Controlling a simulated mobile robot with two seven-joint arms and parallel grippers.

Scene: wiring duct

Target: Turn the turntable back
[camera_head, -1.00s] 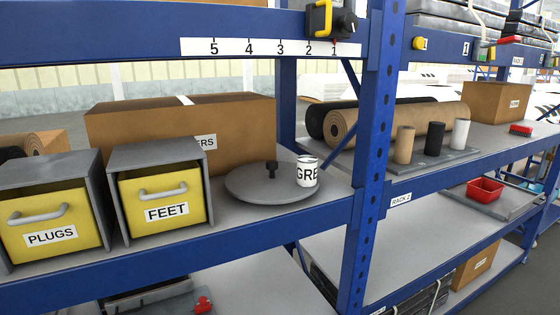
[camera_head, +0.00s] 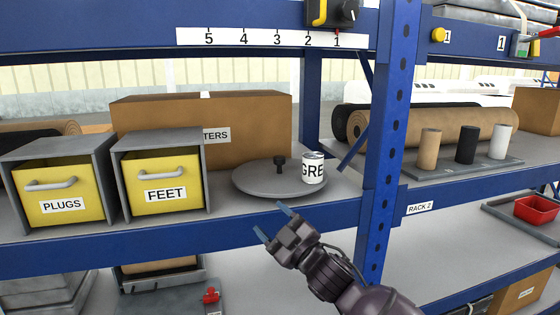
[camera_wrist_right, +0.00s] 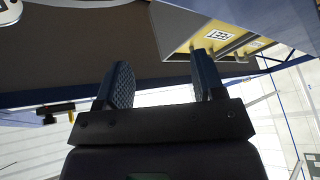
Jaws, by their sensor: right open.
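The turntable (camera_head: 262,186) is a round grey disc on the blue rack's shelf, right of the FEET drawer. A dark knob (camera_head: 279,164) stands up from the disc. A white can lettered "GRE" (camera_head: 313,168) stands upright on its right side. My right gripper (camera_head: 271,222) is open and empty, in front of the shelf's edge and below the turntable, apart from it. In the right wrist view its two fingers (camera_wrist_right: 163,88) are spread with nothing between them. My left gripper is not in view.
The PLUGS drawer (camera_head: 62,206) and FEET drawer (camera_head: 166,194) are shut, left of the turntable. A brown box (camera_head: 250,125) stands behind it. A blue upright (camera_head: 392,140) rises to its right.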

